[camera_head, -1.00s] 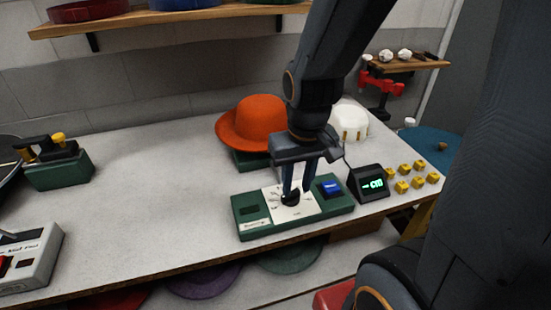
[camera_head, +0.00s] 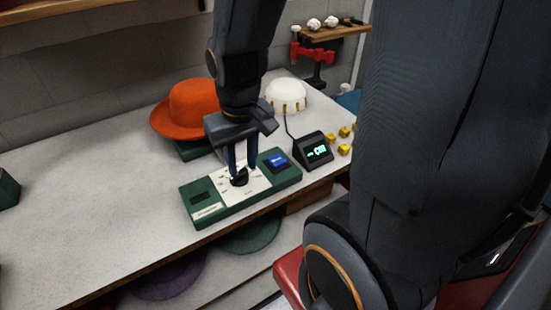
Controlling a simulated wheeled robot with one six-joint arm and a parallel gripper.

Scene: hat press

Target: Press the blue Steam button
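The blue Steam button (camera_head: 277,161) sits at the right end of a green control box (camera_head: 205,219) near the table's front edge. A black dial knob (camera_head: 239,178) stands on the box's white panel, left of the button. My gripper (camera_head: 240,170) points down over the knob, with its two fingers apart on either side of it. The fingertips are at the knob, left of the blue button. I cannot tell whether they touch the knob. The button is in plain sight, with nothing over it.
A small black display (camera_head: 314,149) with green digits stands right of the box. An orange hat (camera_head: 186,108) sits behind on a green base, beside a white dome (camera_head: 286,94). Several yellow blocks (camera_head: 344,132) lie at the right.

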